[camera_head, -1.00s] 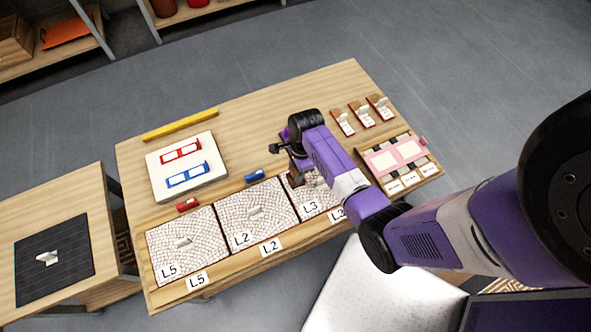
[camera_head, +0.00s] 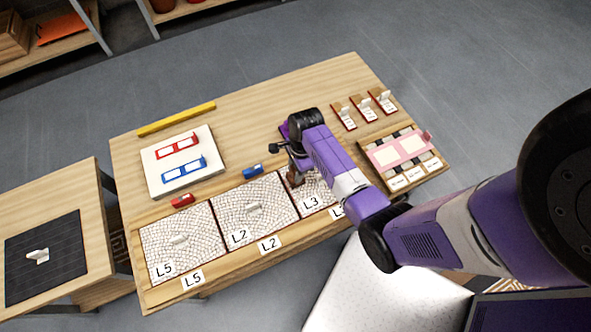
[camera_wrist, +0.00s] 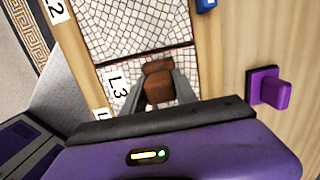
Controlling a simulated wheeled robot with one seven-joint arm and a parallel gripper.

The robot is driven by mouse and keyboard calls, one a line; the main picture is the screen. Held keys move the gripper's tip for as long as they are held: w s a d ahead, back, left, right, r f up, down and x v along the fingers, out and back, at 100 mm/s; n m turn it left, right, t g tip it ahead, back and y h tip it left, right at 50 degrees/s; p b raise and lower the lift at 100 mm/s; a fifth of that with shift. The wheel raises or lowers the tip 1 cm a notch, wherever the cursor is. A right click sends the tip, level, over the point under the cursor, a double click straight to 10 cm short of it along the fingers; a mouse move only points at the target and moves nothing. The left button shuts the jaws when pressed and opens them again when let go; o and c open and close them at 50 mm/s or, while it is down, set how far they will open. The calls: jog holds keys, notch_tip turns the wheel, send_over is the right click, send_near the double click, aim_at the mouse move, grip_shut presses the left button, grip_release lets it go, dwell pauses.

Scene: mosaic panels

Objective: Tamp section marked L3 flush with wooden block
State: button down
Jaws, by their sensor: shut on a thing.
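The L3 panel (camera_head: 318,202) is a pale mosaic section at the right end of the row, partly hidden by my arm. In the wrist view the L3 panel (camera_wrist: 120,72) lies under my gripper. My gripper (camera_wrist: 161,84) is shut on a brown wooden block (camera_wrist: 158,88). In the head view my gripper (camera_head: 293,172) is over the upper left part of L3, with the block (camera_head: 296,180) low at the panel. I cannot tell whether the block touches the mosaic.
Panels L2 (camera_head: 270,195) and L5 (camera_head: 158,232) lie to the left. A blue block (camera_head: 253,169) and a red block (camera_head: 182,201) sit behind them. A purple block (camera_wrist: 270,90) stands beside L3. A board with a pink panel (camera_head: 385,155) is at right.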

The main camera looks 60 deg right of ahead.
jog(key=shift+f+b, duration=0.35)
jog(key=shift+f, duration=0.2)
dwell(1.1)
notch_tip(320, 180, up, 7)
jog(key=p, duration=0.7)
jog(key=shift+r+p, duration=0.1)
jog(key=shift+p, duration=0.2)
dwell(0.5)
jog(key=shift+f+b, duration=2.2)
jog(key=shift+f, duration=0.85)
